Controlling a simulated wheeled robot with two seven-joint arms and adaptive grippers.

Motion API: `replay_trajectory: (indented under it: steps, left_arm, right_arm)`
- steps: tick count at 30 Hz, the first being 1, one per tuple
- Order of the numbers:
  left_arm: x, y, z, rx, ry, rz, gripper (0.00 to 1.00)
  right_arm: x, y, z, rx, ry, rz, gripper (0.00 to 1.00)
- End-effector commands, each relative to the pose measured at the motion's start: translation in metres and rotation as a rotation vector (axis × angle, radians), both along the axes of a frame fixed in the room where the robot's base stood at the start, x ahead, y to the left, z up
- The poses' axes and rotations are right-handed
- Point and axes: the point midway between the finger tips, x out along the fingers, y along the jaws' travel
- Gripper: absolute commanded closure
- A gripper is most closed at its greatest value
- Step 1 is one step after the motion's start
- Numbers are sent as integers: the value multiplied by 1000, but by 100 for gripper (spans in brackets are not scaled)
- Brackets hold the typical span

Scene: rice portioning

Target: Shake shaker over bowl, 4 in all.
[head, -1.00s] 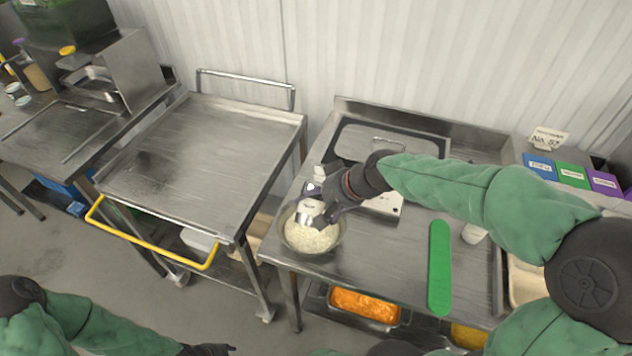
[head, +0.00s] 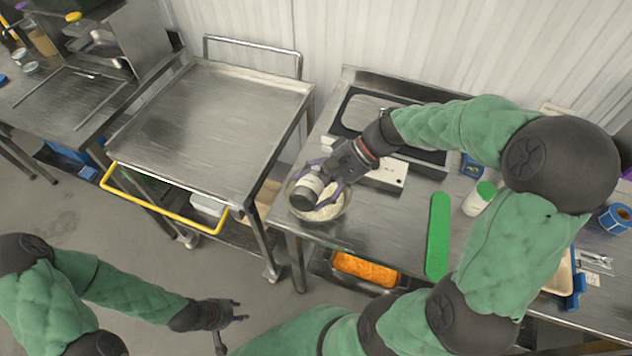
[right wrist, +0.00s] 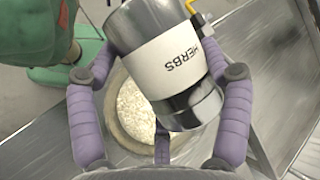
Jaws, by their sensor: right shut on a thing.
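The shaker (head: 306,188), a metal cylinder with a white band reading HERBS, is tipped with its dark end low over the bowl. It also shows large in the right wrist view (right wrist: 172,58). My right gripper (head: 320,185) is shut around it, with purple fingers on both sides (right wrist: 160,78). The bowl (head: 343,211) of white rice stands on the right table near its front left corner, just below the shaker. Part of the rice is hidden by the shaker. No falling herbs can be made out. My left gripper (head: 238,311) is empty and open, low in front of the tables.
A white scale-like box (head: 385,178) stands behind the bowl. A green strip (head: 438,235) and a green-lidded white container (head: 480,198) are to the right. An orange food pan (head: 365,268) is on the shelf below. The steel cart (head: 215,125) at left is bare.

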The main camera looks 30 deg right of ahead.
Motion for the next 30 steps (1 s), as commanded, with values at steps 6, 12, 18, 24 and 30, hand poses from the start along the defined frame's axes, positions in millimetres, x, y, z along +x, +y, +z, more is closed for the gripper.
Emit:
replay_trajectory:
  steps: [6,12,18,24,30]
  left_arm:
    - [0,0,23,0,0,0,60]
    - [0,0,39,0,0,0,60]
    - [0,0,53,0,0,0,60]
    - [0,0,59,0,0,0,60]
    - [0,0,60,0,0,0,60]
  right_arm:
    - [2,-2,9,110,97,-1,57]
    - [3,-3,15,212,183,-2,57]
    - [4,-4,20,299,256,-1,57]
    - [4,-5,21,350,300,-2,57]
    - [4,-5,21,363,310,-1,57]
